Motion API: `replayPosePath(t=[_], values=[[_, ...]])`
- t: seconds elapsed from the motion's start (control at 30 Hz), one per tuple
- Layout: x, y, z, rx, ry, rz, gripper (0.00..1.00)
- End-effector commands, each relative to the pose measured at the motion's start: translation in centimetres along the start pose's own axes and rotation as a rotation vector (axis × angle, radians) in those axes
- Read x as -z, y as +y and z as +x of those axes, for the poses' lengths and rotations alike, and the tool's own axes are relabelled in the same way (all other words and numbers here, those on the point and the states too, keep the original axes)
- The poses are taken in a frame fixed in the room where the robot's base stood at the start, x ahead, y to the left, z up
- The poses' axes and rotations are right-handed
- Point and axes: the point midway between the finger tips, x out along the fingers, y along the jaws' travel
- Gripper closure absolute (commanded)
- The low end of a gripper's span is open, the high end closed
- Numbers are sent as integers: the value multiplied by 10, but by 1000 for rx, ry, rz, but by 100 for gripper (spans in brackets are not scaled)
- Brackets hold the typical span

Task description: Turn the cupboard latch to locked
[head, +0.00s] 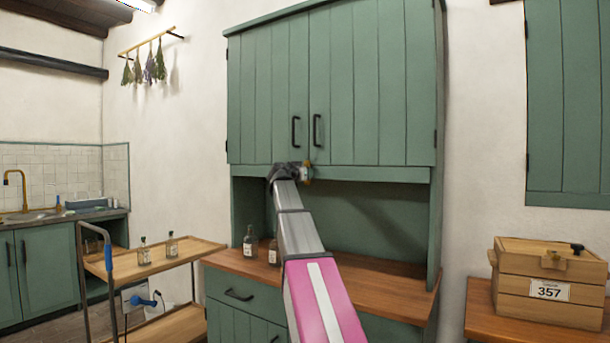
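The green cupboard (375,85) stands against the white wall, with its two upper doors shut and a black handle on each. A small brass-coloured piece, which looks like the latch (307,172), sits at the doors' bottom edge, just below the handles. My gripper (298,170) is at the end of my outstretched arm, right beside the latch on its left. The dark gripper body partly covers the latch. I cannot tell whether the fingers touch it, whether they are open or shut, or which way the latch is turned.
Small bottles (250,243) stand on the wooden counter (400,283) below the open niche. A wooden trolley (190,250) with two bottles is at the left. A wooden box (550,283) marked 357 sits on a table at the right. A sink counter is far left.

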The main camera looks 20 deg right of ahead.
Motion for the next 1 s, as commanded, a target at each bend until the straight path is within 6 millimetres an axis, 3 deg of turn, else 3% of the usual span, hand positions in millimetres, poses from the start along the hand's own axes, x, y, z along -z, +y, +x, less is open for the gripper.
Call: replayPosePath(t=[0.03,0.1,0.47,1.0], values=[[-1,0,-1,0,-3,6,67],[-1,0,-1,0,-2,5,45],[0,0,-4,1,-1,2,45],[-2,1,-92,2,-2,3,45]])
